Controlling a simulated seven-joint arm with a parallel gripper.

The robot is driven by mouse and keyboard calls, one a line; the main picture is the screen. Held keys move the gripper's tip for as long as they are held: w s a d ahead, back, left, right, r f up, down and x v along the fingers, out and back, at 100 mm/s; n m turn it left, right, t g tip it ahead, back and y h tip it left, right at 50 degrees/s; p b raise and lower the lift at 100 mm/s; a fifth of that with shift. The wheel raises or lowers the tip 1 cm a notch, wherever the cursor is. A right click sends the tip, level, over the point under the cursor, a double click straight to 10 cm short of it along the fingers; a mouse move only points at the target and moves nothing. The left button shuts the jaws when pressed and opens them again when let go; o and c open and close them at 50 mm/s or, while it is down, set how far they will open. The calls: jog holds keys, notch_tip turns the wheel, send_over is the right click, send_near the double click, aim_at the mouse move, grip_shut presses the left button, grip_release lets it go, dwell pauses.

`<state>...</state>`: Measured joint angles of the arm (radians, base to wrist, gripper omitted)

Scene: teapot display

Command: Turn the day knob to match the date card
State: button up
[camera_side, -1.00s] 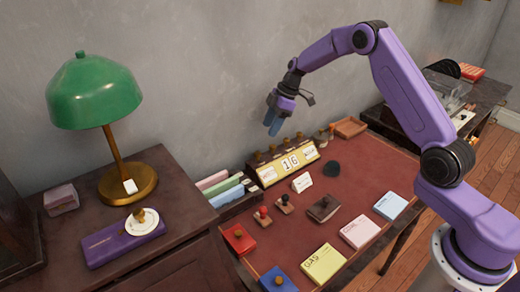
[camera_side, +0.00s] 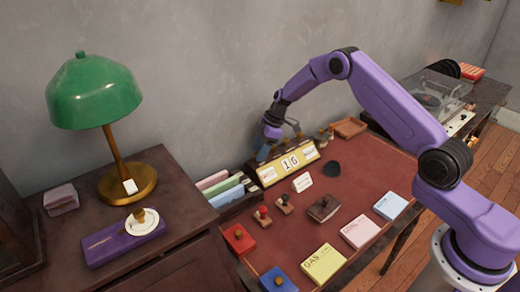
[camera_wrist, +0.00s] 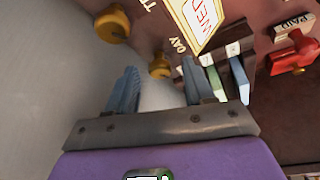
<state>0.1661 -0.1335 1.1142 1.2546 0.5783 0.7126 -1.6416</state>
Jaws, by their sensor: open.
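The yellow desk calendar (camera_side: 270,177) stands at the back of the red desk, showing 16 in its middle window. The brass day knob (camera_wrist: 159,67), beside the DAY lettering, appears between my open fingertips. Whether they are level with it in depth, I cannot tell. A second brass knob (camera_wrist: 112,25) is up and left of it. My gripper (camera_wrist: 158,68) is open and empty; in the side view it is above the calendar's left end, fingertips partly hidden. The white date card (camera_side: 303,182) stands before the calendar; its writing is unreadable.
A file rack (camera_side: 222,190) with coloured folders adjoins the calendar's left end. Wooden stamps (camera_side: 262,216), coloured pads and a brown box (camera_side: 323,208) lie in front. The grey wall is close behind. A red stamp (camera_wrist: 292,52) shows at right in the wrist view.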

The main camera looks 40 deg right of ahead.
grip_shut()
jog(key=shift+m, duration=0.3)
jog(key=m+t, duration=0.1)
jog(key=m, duration=0.1)
jog(key=shift+s+a+m+h, duration=0.1)
jog(key=shift+s+m+h, duration=0.05)
jog(key=shift+m+h, duration=0.2)
jog(key=m+t+h, duration=0.1)
jog(key=m, duration=0.2)
jog(key=shift+s+a+m, duration=0.1)
jog(key=shift+m, duration=0.25)
jog(key=shift+a+m+t+h, duration=0.15)
jog(key=shift+m+h, duration=0.4)
jog(key=shift+m, duration=0.9)
jog(key=shift+a+m+t+h, duration=0.15)
jog(key=shift+m+h, duration=0.35)
jog(key=shift+m, duration=0.95)
jog(key=shift+d+m, duration=0.1)
jog(key=shift+m, duration=0.2)
grip_release()
